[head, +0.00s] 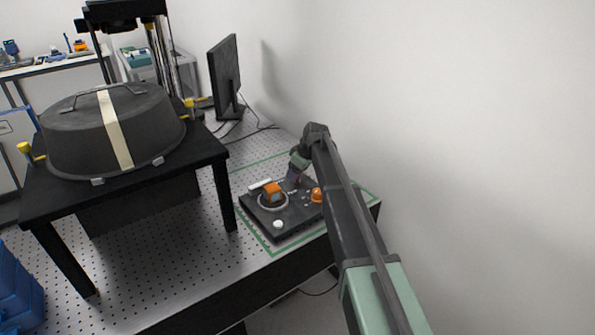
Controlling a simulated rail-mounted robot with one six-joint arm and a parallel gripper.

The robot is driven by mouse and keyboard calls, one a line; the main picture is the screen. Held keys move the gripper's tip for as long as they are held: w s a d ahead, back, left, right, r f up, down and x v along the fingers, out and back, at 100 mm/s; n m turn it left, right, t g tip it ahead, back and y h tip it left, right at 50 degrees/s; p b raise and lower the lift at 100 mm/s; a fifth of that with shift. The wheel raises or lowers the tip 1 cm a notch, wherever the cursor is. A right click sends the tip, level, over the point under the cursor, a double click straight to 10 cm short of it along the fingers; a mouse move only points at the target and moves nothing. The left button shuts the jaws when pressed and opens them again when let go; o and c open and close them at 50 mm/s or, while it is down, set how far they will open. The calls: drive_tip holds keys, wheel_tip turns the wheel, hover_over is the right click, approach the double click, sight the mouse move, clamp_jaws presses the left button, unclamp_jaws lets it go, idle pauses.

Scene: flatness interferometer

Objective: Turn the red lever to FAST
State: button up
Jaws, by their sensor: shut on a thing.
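A black control panel (262,222) lies on the perforated optical table. It bears an orange block-shaped knob (272,192) in a pale ring, an orange-red dome (317,195) and a white round knob (278,224). My gripper (291,181) reaches down to the back part of the panel, between the orange knob and the dome. It is shut on what I take to be the red lever. The lever is hidden by the fingers and too small to make out. The FAST mark and the lever's angle cannot be read.
A black stand (215,150) bearing a large dark round cover (70,130) rises left of the panel. A monitor (225,75) with cables stands behind. A white wall is close on the right. A green outline (262,240) surrounds the panel. Bare table (175,255) lies in front of the stand.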

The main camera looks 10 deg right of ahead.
drive_tip(key=m+h, duration=0.1)
drive_tip(key=m, duration=0.2)
drive_tip(key=m+t+h, duration=0.1)
drive_tip(key=m, duration=0.2)
drive_tip(key=shift+s+a, duration=0.1)
drive_tip(key=m+h, duration=0.1)
drive_tip(key=m, duration=0.2)
drive_tip(key=m+h, duration=0.1)
drive_tip(key=m, duration=0.2)
drive_tip(key=shift+m+h, duration=0.3)
idle(0.3)
drive_tip(key=o, duration=0.9)
drive_tip(key=p+v, duration=1)
drive_tip(key=shift+s+a+r, duration=0.15)
drive_tip(key=shift+a+r, duration=0.05)
drive_tip(key=shift+r, duration=0.15)
